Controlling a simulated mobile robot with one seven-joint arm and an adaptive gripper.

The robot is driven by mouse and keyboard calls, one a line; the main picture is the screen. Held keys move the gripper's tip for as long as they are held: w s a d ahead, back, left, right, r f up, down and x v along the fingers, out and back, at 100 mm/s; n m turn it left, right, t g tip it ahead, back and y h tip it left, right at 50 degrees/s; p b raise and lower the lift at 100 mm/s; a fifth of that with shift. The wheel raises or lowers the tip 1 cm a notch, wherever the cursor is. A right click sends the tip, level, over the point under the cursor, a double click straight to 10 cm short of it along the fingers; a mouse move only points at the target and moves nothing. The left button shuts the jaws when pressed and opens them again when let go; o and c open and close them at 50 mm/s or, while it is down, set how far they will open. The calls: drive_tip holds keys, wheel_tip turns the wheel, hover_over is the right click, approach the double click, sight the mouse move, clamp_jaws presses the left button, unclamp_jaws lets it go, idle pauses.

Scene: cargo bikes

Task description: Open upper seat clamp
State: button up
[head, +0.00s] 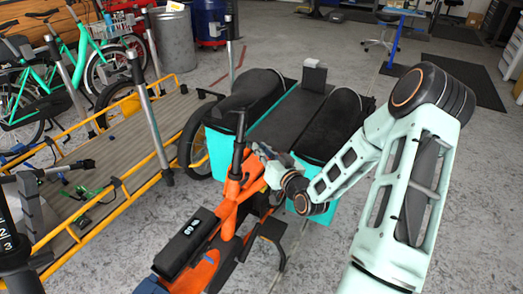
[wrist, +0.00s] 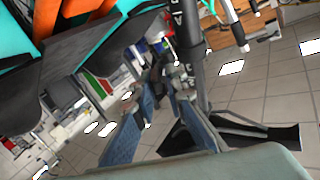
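The orange cargo bike (head: 205,270) stands in the lower middle of the head view. The upper seat clamp is too small to make out at the post's base. My gripper (head: 259,151) is just right of the post, fingers toward it; I cannot tell whether it touches. In the wrist view my gripper's two blue-grey fingers (wrist: 165,82) are apart, with a gap between them. Dark parts show near their tips, but I see nothing clearly held.
The bike's black-topped cargo box (head: 285,125) with turquoise sides lies behind my gripper. A yellow-railed wooden platform (head: 120,165) with metal posts is at left, with a green bike (head: 60,85) beyond. Grey floor (head: 300,35) is free at the back.

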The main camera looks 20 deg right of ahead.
drive_tip(key=shift+o, duration=1.4)
drive_tip(key=f+v, duration=0.1)
drive_tip(key=v, duration=0.6)
drive_tip(key=shift+s+r, duration=0.25)
drive_tip(key=shift+r, duration=0.3)
drive_tip(key=shift+c, duration=0.3)
